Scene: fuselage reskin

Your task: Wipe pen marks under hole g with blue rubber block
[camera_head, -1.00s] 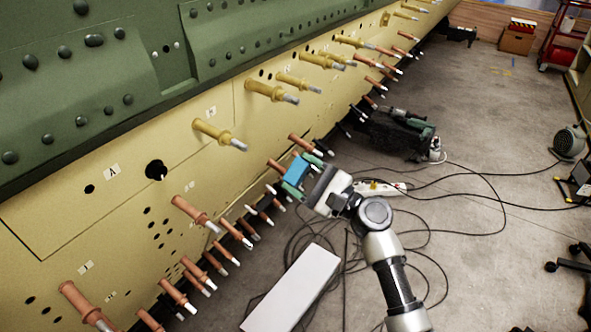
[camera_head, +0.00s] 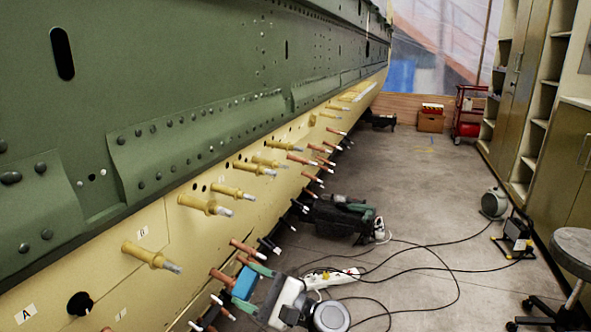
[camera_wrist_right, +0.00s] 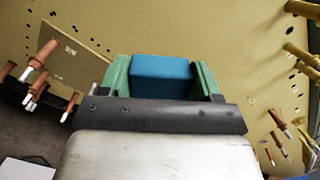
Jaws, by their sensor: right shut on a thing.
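The blue rubber block (camera_head: 245,283) is held between the green fingers of my right gripper (camera_head: 252,285), low beside the fuselage panel (camera_head: 200,232) in the head view. In the right wrist view the blue block (camera_wrist_right: 162,78) fills the gap between the green fingers (camera_wrist_right: 163,80), with the cream panel (camera_wrist_right: 170,25) beyond it. Labels A (camera_head: 25,314) and B (camera_head: 142,232) show on the panel. I cannot make out hole g or its pen marks. My left gripper is not in view.
Yellow fasteners (camera_head: 203,204) and copper-coloured fasteners (camera_head: 244,248) stick out of the panel around the gripper. A dark machine (camera_head: 335,217), a white power strip (camera_head: 330,279) and cables lie on the floor. A stool (camera_head: 572,250) stands at the right; the middle floor is open.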

